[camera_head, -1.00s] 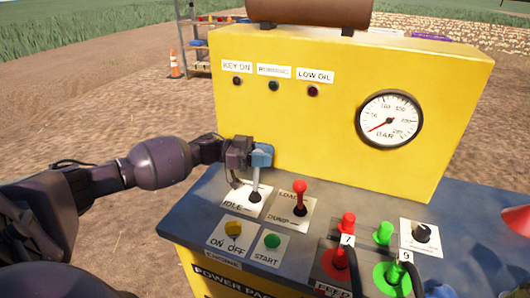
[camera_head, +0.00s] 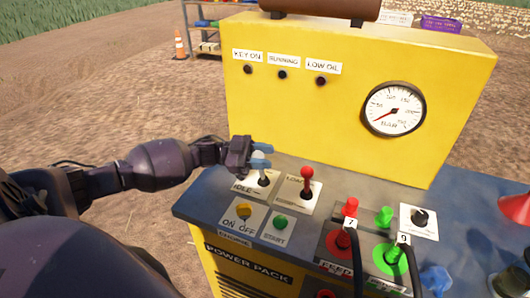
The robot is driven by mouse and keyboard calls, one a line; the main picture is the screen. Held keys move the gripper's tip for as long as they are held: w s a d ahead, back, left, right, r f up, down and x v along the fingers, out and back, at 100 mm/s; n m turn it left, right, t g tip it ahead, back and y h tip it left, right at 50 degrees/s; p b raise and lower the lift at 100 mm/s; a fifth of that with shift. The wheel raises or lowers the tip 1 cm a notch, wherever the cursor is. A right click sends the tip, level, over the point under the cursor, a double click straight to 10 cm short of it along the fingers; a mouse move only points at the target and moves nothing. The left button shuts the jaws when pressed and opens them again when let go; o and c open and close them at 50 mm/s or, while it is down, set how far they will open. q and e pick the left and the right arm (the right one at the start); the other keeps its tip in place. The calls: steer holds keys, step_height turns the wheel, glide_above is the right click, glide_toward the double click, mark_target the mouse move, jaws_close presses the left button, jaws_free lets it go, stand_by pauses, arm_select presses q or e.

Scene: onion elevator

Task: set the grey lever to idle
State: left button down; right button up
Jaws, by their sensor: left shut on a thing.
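The grey lever (camera_head: 263,172) stands on a white plate marked IDLE (camera_head: 243,188) at the left end of the yellow machine's control deck. It looks close to upright, with its top leaning slightly left. My left gripper (camera_head: 261,156) is shut on the lever's upper part, its light blue fingertips around it. The fingers hide the lever's top, and part of the plate's lettering is hard to read. My right gripper is not in view.
A red-topped lever (camera_head: 306,178) stands close to the right of the grey one. A yellow engine switch (camera_head: 244,210) and green start button (camera_head: 281,222) lie in front. Red and green controls (camera_head: 394,256) stand further right. The yellow panel (camera_head: 300,120) rises behind.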

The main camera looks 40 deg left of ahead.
arm_select(q)
steer(key=shift+s+f, duration=0.15)
steer(key=shift+f, duration=0.1)
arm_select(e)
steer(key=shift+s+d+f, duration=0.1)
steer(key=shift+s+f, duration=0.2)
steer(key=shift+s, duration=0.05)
arm_select(q)
steer(key=c, duration=1.1)
jaws_free()
steer(key=o, duration=0.3)
steer(key=shift+o, duration=0.2)
steer(key=shift+r, duration=0.1)
steer(key=shift+s+a, duration=0.1)
steer(key=shift+a, duration=0.2)
steer(key=b+v, duration=0.1)
steer(key=v, duration=0.9)
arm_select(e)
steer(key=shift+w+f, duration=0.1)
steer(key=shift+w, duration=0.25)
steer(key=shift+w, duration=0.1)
